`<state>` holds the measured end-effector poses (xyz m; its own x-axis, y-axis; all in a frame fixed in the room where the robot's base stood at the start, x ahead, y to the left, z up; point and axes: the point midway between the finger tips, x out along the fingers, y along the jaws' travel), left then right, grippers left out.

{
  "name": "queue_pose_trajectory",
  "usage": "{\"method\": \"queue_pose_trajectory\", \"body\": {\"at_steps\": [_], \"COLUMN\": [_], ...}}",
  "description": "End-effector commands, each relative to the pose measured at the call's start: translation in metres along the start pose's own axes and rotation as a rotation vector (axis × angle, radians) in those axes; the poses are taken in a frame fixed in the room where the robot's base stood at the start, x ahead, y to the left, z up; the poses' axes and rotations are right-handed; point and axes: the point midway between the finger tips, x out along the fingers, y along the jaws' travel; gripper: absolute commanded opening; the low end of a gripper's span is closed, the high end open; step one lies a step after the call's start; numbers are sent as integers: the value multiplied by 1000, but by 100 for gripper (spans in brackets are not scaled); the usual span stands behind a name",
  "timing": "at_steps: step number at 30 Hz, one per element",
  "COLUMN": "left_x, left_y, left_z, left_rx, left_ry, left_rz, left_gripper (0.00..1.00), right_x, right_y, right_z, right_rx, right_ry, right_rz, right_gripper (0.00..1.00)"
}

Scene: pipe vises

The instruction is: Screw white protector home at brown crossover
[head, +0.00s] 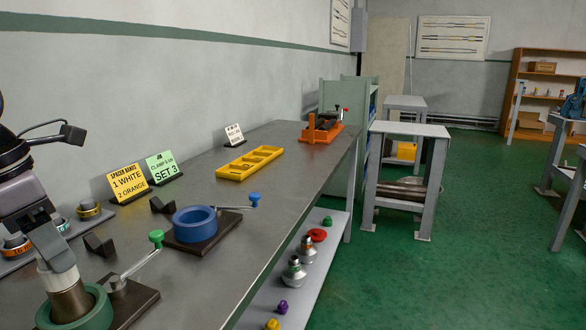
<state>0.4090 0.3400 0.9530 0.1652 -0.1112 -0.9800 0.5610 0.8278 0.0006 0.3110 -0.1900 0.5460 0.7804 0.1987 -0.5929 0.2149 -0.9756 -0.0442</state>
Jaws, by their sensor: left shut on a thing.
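My left gripper (60,258) reaches down at the lower left and is shut on the white protector (58,280). The protector sits upright on top of the brown crossover (72,303), lined up with it as far as I can see. How far its thread is engaged cannot be told. The crossover stands inside the green ring of a vise (98,318), which is cut off by the bottom edge. A crank with a green knob (156,238) rises from that vise's dark base. My right gripper is not in view.
A second vise with a blue ring (195,224) and blue-knobbed crank stands farther along the grey bench (250,195). Yellow (127,182) and green (163,167) signs stand by the wall. A yellow tray (250,162) and an orange vise (321,130) lie beyond. Small parts sit on the lower shelf (328,250).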

Motion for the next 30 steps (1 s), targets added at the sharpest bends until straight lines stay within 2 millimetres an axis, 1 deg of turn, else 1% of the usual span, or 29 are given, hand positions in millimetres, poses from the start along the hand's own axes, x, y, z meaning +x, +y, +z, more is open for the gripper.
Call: {"method": "queue_pose_trajectory", "body": {"at_steps": [22, 30], "left_x": [0, 1], "left_y": [0, 0], "left_z": [-1, -1], "left_rx": [290, 340], "left_ry": [3, 3], "left_rz": [-59, -69], "left_gripper": [0, 0], "right_x": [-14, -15], "right_y": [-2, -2], "right_z": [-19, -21], "right_rx": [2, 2], "right_ry": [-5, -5], "right_rz": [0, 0], "right_gripper": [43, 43]}}
